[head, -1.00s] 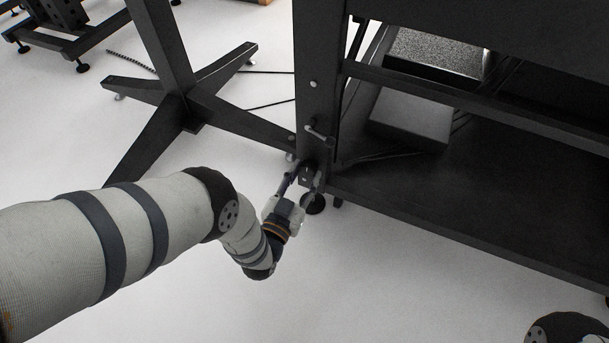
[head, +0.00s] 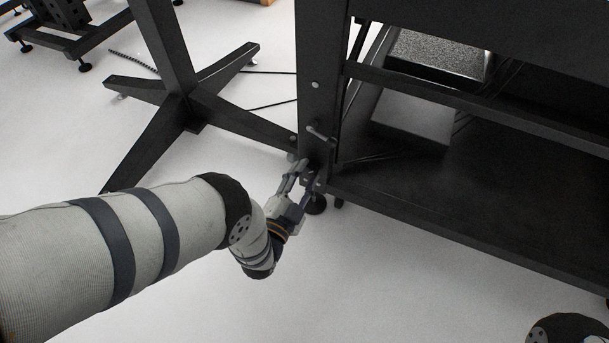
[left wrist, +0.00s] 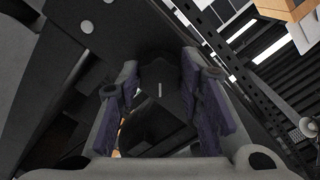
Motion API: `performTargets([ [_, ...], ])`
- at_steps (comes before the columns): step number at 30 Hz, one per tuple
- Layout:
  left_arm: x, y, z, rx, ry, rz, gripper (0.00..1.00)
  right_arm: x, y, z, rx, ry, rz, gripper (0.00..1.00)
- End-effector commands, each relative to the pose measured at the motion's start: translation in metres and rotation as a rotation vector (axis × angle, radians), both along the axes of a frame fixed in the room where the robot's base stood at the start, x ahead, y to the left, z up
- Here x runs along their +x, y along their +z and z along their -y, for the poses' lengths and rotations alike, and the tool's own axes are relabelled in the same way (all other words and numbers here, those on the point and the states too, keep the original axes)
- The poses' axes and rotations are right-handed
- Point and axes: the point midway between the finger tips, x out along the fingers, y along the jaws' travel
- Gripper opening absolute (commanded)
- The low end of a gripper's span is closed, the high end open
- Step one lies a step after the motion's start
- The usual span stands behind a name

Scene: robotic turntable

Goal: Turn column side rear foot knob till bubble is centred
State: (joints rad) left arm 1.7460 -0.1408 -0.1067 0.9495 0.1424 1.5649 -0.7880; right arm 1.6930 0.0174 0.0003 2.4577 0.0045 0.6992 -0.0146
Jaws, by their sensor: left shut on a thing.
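The dark knob (left wrist: 160,75) with a small pale mark sits between the two purple-padded fingers in the left wrist view. My left gripper (head: 304,177) is shut on it at the bottom of the black frame leg (head: 322,90); it also fills the left wrist view (left wrist: 163,95). In the head view the fingers mostly hide the knob. A round black foot (head: 316,206) stands on the floor just below the gripper. I cannot make out a bubble level in either view. My right gripper is out of view.
A small handle (head: 319,132) sticks out of the leg above my gripper. A black star-footed stand (head: 188,105) is close on the left. A lower shelf (head: 470,210) extends right. The pale floor (head: 400,290) in front is clear.

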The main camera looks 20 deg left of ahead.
Motion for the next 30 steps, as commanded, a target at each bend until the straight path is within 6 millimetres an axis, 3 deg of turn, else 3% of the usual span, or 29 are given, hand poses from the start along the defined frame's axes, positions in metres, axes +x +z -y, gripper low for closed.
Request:
performTargets([
  [18, -0.0002, 0.0001, -0.0001, 0.035, 0.0, 0.001, 0.06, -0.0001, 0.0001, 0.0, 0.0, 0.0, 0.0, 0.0],
  [19, -0.0002, 0.0001, 0.0, 0.035, 0.0, 0.001, 0.4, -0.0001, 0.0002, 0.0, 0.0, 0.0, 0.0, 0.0],
  [21, -0.0001, 0.0001, -0.0001, 0.035, 0.0, 0.001, 0.53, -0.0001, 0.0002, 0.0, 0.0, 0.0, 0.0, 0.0],
  [30, -0.0019, -0.0003, -0.0001, 0.035, 0.0, 0.0, 0.53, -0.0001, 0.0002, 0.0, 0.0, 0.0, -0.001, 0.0],
])
